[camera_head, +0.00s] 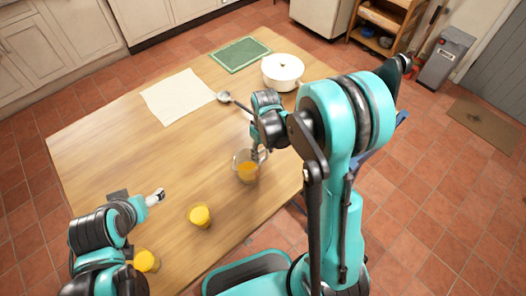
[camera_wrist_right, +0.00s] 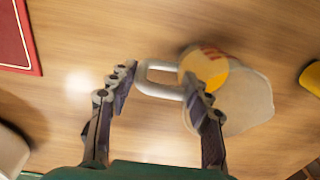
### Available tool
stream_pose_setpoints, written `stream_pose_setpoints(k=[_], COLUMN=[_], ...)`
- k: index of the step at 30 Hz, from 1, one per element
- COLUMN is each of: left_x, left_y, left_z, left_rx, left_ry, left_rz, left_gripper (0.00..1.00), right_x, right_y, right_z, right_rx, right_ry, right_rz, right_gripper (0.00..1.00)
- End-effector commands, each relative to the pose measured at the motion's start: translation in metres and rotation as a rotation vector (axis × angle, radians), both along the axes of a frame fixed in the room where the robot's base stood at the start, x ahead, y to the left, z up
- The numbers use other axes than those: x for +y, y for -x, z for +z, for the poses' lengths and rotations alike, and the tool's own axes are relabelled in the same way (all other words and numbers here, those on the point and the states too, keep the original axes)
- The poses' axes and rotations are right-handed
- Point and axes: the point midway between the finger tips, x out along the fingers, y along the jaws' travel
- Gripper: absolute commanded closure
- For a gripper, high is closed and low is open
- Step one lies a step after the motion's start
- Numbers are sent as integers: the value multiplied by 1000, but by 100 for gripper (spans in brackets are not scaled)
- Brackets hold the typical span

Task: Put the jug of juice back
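The clear jug (camera_head: 246,168) with orange juice stands on the wooden table near its right edge. In the right wrist view the jug (camera_wrist_right: 245,105) is right of centre, its pale handle (camera_wrist_right: 155,67) pointing left. My right gripper (camera_head: 258,154) is at the jug. In the wrist view its fingers (camera_wrist_right: 158,78) are apart, one on the left and one overlapping the jug's side, with the handle between their tips. I see no firm grip on it. My left gripper (camera_head: 150,199) is over the table's left front; its fingers are too small to read.
Two yellow items (camera_head: 200,216) (camera_head: 147,261) stand near the table's front. A white pot (camera_head: 283,70), a green mat (camera_head: 240,54), a ladle (camera_head: 225,97) and a cream cloth (camera_head: 177,96) lie farther back. The table's left middle (camera_head: 110,150) is clear.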

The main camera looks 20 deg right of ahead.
Motion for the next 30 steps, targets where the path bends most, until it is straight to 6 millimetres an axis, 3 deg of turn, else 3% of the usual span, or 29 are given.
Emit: stream_pose_setpoints(k=[1,2,14,30], left_x=[0,0,0,0], left_y=[0,0,0,0], left_z=[0,0,5,42], left_rx=[0,0,0,0], left_ry=[0,0,0,0], left_rz=[0,0,0,0], left_gripper=[26,26,26,26], right_x=[0,0,0,-3], right_y=[0,0,0,0], right_z=[0,0,6,111], right_rx=[0,0,0,0], right_ry=[0,0,0,0], right_rz=[0,0,0,0], right_gripper=[38,30,30,30])
